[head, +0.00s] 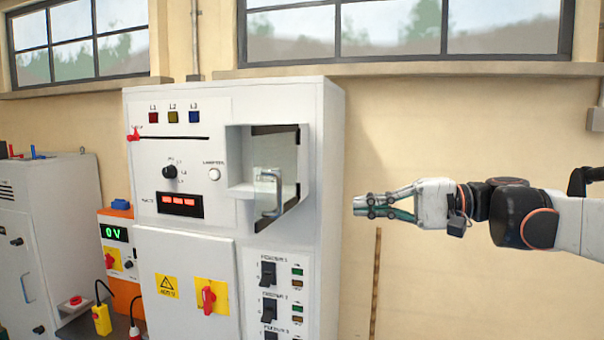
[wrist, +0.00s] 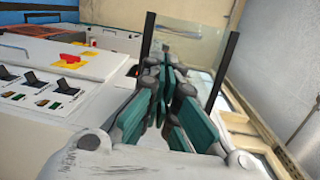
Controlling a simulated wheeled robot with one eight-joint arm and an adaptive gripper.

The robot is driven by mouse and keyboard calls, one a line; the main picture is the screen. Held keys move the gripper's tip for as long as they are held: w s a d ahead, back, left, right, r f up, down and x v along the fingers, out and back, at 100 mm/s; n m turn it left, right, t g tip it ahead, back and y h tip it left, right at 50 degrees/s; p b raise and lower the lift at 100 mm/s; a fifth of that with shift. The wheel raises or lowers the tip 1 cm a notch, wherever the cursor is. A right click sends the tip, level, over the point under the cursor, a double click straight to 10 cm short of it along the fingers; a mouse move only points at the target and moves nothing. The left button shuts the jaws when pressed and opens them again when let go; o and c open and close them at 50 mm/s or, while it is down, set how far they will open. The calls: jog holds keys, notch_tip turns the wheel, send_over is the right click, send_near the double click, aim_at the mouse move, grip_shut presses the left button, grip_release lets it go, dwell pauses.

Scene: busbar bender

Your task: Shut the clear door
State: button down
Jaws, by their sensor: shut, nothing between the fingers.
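The clear door (head: 286,160) is a glass pane with dark edge strips and a metal bar handle (head: 270,192). It is at the recessed opening in the upper right of the white cabinet (head: 333,150). In the wrist view, the pane (wrist: 205,52) stands upright beyond the fingers and appears to stick out from the cabinet front, so it looks open. My gripper (head: 358,206) is shut and empty, right of the cabinet in the head view, pointing left toward the door and apart from the handle. It also shows in the wrist view (wrist: 166,80). The handle is not clearly visible there.
The cabinet front carries a red and yellow rotary switch (head: 208,296), several black breaker switches (head: 268,273) and a red display (head: 180,203). An orange unit (head: 118,258) and a grey cabinet (head: 45,240) stand at left. The wall right of the white cabinet is mostly clear.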

jog(key=w+a+r+p, duration=0.1)
jog(key=a, duration=0.5)
jog(key=w+a+r+n+y+p, duration=0.1)
jog(key=a+p, duration=0.1)
jog(key=a, duration=0.4)
jog(key=shift+w+p, duration=0.25)
jog(key=shift+p, duration=0.05)
